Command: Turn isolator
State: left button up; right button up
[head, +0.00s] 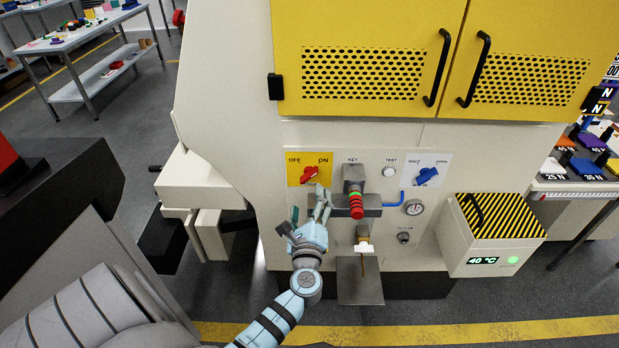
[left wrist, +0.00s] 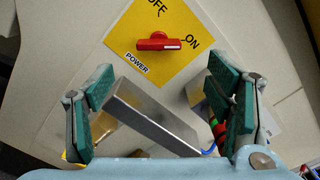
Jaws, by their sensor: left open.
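The isolator is a red rotary handle (head: 309,174) on a yellow plate (head: 294,180) marked OFF, ON and POWER, on the cream machine front. In the left wrist view the red handle (left wrist: 158,42) lies near the top centre, its white mark at the right end, toward ON. My left gripper (head: 309,208) is open, just below the plate in the head view. In the left wrist view its green-padded fingers (left wrist: 160,90) are spread wide, with the handle beyond them and not touched. My right gripper is not in view.
A grey block (head: 354,179) with a red-and-green-ringed part (head: 356,205) stands out close to the right of my left gripper. A blue handle (head: 426,176) on a white plate is farther right. A metal tray (head: 360,284) juts out below. Yellow doors (head: 365,60) are above.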

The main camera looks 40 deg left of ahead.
aim_at(308, 178)
pick_arm(q)
jog(key=b+x, duration=0.1)
jog(key=x, duration=0.9)
jog(key=shift+a, duration=0.2)
jog(key=c, duration=1.2)
jog(key=shift+o, duration=0.2)
